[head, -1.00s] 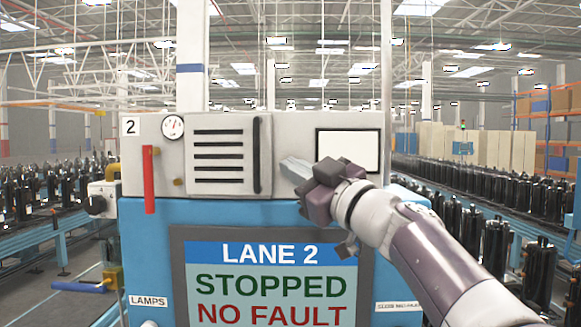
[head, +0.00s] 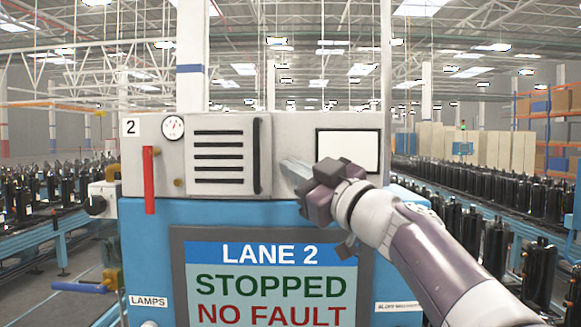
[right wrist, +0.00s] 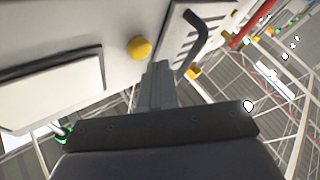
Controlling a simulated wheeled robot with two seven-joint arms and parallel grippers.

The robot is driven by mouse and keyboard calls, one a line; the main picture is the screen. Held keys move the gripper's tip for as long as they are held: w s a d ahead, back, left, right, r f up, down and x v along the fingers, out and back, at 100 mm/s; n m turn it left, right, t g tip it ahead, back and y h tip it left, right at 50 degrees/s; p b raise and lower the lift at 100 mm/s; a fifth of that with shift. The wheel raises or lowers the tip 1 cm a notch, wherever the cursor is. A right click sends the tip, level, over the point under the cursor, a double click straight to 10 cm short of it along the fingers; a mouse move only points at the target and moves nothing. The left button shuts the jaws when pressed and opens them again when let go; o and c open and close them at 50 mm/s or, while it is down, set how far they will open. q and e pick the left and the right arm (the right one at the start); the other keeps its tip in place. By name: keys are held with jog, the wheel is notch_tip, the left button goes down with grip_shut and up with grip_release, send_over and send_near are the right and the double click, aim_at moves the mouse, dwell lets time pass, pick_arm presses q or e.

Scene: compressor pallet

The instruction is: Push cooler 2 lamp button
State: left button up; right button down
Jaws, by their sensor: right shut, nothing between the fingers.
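The grey and blue cabinet marked 2 (head: 140,182) stands straight ahead. My right gripper (head: 285,165) is shut and empty in front of its upper grey panel, between the slatted vent and the white blank plate. In the right wrist view, the closed fingertips (right wrist: 157,70) point at the panel, close to a round yellow button (right wrist: 139,47). That button is hidden behind the gripper in the head view. I cannot tell whether the tips touch the panel. A second yellow knob (head: 178,182) sits left of the vent. My left gripper is not in view.
A black vertical handle (head: 257,155) and a red lever (head: 149,180) stick out from the panel. A screen (head: 265,285) below reads LANE 2 STOPPED NO FAULT. A LAMPS label (head: 148,301) is at lower left. Conveyors with black compressors (head: 500,195) run on both sides.

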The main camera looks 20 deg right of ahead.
dwell(0.8)
jog(key=shift+w+d+b, duration=0.15)
jog(key=shift+w+b, duration=0.3)
jog(key=shift+w, duration=0.05)
jog(key=shift+w+d, duration=0.15)
jog(key=shift+w, duration=0.25)
dwell(0.6)
jog(key=shift+b, duration=0.3)
jog(key=shift+s+a+b, duration=0.25)
jog(key=shift+s+b, duration=0.45)
jog(key=shift+s, duration=0.15)
